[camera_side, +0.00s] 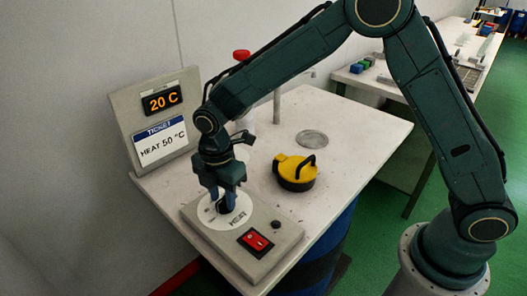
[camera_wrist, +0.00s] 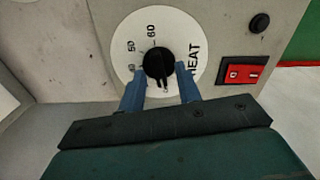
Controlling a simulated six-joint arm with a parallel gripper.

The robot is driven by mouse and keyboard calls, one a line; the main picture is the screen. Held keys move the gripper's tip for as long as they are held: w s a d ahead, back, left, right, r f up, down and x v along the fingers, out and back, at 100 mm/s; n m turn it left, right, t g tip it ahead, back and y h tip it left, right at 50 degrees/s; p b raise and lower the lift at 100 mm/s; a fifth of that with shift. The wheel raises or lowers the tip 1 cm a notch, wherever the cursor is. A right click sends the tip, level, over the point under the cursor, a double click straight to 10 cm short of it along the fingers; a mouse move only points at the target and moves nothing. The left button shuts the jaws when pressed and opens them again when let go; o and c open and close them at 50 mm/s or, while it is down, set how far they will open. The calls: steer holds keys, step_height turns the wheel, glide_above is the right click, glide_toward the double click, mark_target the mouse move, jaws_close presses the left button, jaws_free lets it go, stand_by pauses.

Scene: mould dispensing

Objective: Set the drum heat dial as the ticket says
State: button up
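The black heat dial knob (camera_wrist: 157,62) sits at the centre of a round white scale plate (camera_wrist: 126,45) marked HEAT, with 50 and 60 readable in the wrist view. In the side view my gripper (camera_side: 226,200) points down over the scale plate (camera_side: 243,203) and mostly hides the knob. In the wrist view the two blue fingers of my gripper (camera_wrist: 160,78) stand apart, one on each side of the knob; contact with it is not clear. The ticket (camera_side: 162,142) reads HEAT 50 °C. The display (camera_side: 162,100) above it reads 20 C.
A red rocker switch (camera_side: 255,242) and a black button (camera_side: 276,225) are beside the dial on the grey control box (camera_side: 212,246). A yellow and black lidded item (camera_side: 294,171) and a round metal plate (camera_side: 312,139) are on the table. A red-topped post (camera_side: 241,55) stands behind my arm.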

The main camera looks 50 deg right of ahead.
steer(key=shift+c, duration=0.2)
jaws_close()
